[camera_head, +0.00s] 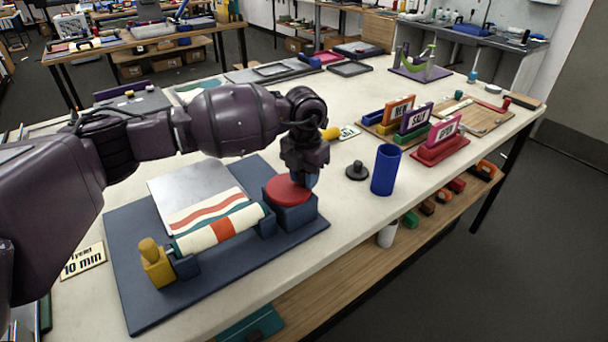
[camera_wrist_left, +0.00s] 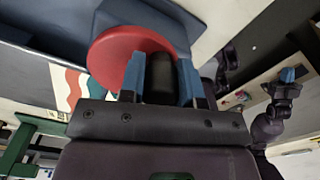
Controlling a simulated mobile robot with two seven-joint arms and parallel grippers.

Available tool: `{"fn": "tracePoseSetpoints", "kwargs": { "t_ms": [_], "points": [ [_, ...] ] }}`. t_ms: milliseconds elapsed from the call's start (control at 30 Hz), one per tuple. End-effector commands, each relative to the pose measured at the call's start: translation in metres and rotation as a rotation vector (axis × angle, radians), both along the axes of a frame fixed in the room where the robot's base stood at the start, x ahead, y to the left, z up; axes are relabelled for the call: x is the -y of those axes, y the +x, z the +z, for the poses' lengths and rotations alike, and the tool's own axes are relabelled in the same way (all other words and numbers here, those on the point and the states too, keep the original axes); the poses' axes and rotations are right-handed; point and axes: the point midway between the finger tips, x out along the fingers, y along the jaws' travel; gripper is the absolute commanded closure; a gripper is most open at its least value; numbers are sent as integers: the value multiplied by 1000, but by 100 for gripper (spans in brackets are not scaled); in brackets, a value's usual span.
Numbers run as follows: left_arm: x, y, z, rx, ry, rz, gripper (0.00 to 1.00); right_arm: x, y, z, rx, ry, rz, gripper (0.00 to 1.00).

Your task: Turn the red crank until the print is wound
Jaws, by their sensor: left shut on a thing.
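The red crank (camera_head: 286,189) is a round red disc on a dark blue block at the right end of the print roller (camera_head: 222,229). In the left wrist view the red disc (camera_wrist_left: 112,58) shows with a dark upright handle (camera_wrist_left: 160,80) in front of it. My left gripper (camera_head: 308,179) points down at the crank's right edge. Its blue fingers (camera_wrist_left: 161,76) are shut on the dark handle. The striped print (camera_head: 205,212) lies partly flat and partly around the roller. My right gripper (camera_wrist_left: 287,76) shows small in the left wrist view; its jaw gap is unclear.
The press stands on a blue base board (camera_head: 140,285). A yellow knob block (camera_head: 155,265) is at the roller's left end. A blue cup (camera_head: 385,170) and black stamp (camera_head: 357,171) stand to the right. Colored sign holders (camera_head: 440,143) are beyond. The table front is clear.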

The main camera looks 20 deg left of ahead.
Motion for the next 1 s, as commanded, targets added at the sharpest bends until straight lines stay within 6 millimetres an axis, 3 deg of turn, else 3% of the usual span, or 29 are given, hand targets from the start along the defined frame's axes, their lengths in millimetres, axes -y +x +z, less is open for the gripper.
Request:
{"fn": "tracePoseSetpoints", "kwargs": {
  "t_ms": [200,500,1000],
  "points": [
    [-3,6,3,3,-1,169,93,0,4,13,13,0,2,100],
    [-6,10,2,3,-2,319,93,1,0,15,4,0,-2,100],
    [-8,11,1,3,-2,369,93,2,-4,13,-6,-3,-2,100]
  ]
}}
